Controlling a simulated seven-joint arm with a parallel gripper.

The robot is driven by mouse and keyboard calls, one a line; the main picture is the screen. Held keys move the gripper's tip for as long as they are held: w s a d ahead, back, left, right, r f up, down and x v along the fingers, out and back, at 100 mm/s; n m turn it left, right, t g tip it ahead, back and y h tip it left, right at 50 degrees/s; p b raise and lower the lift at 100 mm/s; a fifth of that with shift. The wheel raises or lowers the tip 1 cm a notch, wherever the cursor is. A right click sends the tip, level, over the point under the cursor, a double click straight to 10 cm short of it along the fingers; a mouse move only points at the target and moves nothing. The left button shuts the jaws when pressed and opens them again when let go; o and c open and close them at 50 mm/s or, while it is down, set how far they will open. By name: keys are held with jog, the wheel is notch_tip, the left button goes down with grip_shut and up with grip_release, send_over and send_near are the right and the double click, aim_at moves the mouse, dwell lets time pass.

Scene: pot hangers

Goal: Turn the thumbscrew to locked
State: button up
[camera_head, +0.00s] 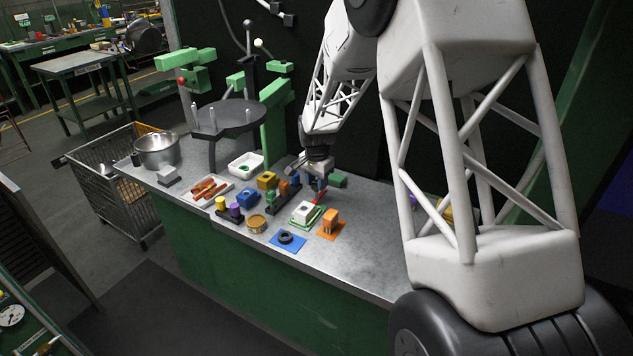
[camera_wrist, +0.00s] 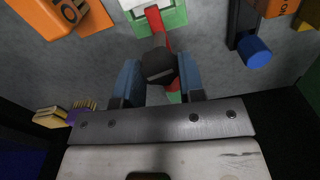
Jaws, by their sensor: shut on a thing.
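My gripper (camera_wrist: 159,72) has its two blue fingers shut on a dark grey knob (camera_wrist: 158,62), which looks like the thumbscrew. A red strip (camera_wrist: 154,18) shows behind the knob, and a bit of green shows below it between the fingers. Any lock marking on the knob is not readable. In the head view my gripper (camera_head: 318,186) is low over the bench, behind the white block (camera_head: 304,209) on its green base. The thumbscrew is too small and covered to make out there.
An orange block (camera_head: 331,217) on an orange plate and a blue plate (camera_head: 275,241) with a black ring stand nearby. A green block (camera_head: 338,180) is close on the right. Several coloured parts and a white tub (camera_head: 246,165) lie left. The bench front right is clear.

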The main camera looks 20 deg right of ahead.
jog(key=m, duration=0.4)
dwell(0.4)
jog(key=o, duration=0.9)
jog(key=shift+o, duration=0.2)
jog(key=shift+r, duration=0.1)
jog(key=shift+r, duration=3.85)
